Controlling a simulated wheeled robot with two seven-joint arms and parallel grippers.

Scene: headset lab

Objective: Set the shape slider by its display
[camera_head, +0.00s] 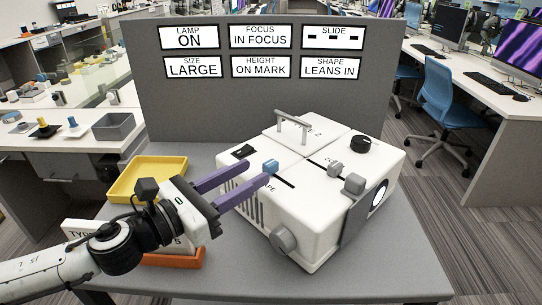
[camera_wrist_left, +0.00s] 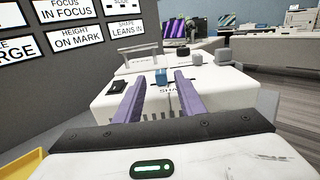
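The white projector-like machine (camera_head: 320,225) stands on the grey table. Its shape slider has a small blue knob (camera_head: 271,166) in a dark slot on the top; the knob also shows in the left wrist view (camera_wrist_left: 161,76). The shape display (camera_head: 331,68) on the grey panel reads LEANS IN. My left gripper (camera_head: 257,172) is open, with its two purple fingers reaching over the machine's top. In the left wrist view the blue knob appears between the finger lines, near the tips; I cannot tell whether a finger touches it. My right gripper is not in view.
Other displays read lamp ON, IN FOCUS, size LARGE and height ON MARK; the slide display (camera_head: 332,37) shows dark bars. A black switch (camera_head: 243,151), a handle (camera_head: 293,125), a black knob (camera_head: 360,144) and grey knobs stand near. A yellow tray (camera_head: 128,184) lies left.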

